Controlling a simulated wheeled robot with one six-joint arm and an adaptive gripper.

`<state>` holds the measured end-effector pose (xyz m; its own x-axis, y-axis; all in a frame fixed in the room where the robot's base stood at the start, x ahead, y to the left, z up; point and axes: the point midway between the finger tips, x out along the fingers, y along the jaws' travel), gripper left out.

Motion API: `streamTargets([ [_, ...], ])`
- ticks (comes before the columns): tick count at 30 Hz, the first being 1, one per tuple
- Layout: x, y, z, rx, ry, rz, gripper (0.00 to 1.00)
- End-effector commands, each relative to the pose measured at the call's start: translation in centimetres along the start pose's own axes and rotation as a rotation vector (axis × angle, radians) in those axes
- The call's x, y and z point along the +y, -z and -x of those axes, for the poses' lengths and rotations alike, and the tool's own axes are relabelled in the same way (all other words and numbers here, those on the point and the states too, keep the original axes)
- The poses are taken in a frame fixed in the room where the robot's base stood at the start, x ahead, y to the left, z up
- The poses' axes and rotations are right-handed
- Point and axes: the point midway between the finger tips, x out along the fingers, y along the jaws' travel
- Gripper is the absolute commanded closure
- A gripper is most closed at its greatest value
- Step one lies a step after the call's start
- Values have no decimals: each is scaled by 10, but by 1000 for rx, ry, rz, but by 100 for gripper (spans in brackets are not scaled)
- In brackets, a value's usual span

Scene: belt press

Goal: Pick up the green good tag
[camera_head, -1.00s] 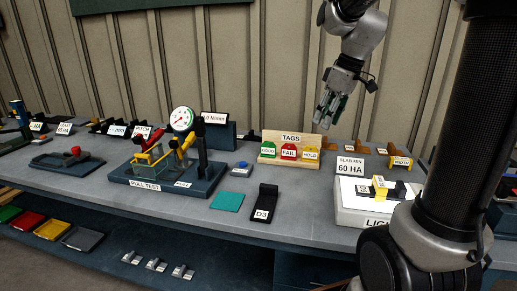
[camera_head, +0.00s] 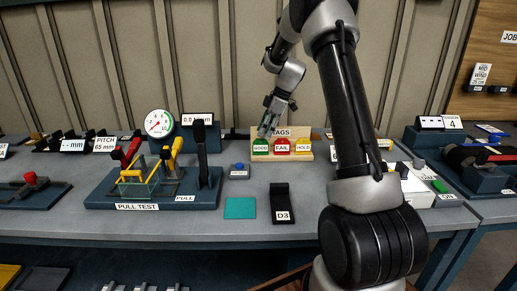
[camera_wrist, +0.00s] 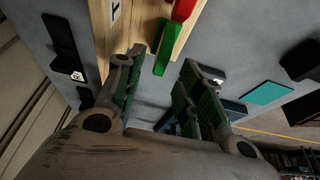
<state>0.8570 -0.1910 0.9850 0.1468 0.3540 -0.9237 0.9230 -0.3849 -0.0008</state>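The green GOOD tag (camera_head: 261,145) hangs at the left end of the wooden TAGS board (camera_head: 308,156), beside the red FAIL tag (camera_head: 282,145) and the yellow HOLD tag (camera_head: 303,145). My gripper (camera_head: 267,130) is just above and in front of the board's left end, over the green tag. In the wrist view, my gripper (camera_wrist: 155,92) is open, with bare space between its two green-padded fingers. The green tag (camera_wrist: 164,50) shows beyond the fingertips, between them and apart from both. The red tag (camera_wrist: 183,9) is cut off at the top edge.
A blue button box (camera_head: 239,171) stands left of the board. A teal mat (camera_head: 240,208) and the black D3 stand (camera_head: 281,203) lie in front. The pull test rig (camera_head: 160,190) is at left. Bare bench lies between the board and the mat.

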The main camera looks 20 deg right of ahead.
Motion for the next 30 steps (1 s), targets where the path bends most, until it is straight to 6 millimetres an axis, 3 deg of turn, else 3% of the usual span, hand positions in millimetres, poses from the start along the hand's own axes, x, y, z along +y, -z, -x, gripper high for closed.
streamTargets([
  [11, -2, -1, -49, -1, 1, -1, 62],
  [18, -1, -1, -53, 0, -1, -1, 62],
  [24, -1, -1, -52, -1, -1, -1, 99],
  [30, -1, -1, -52, -1, -1, -1, 100],
])
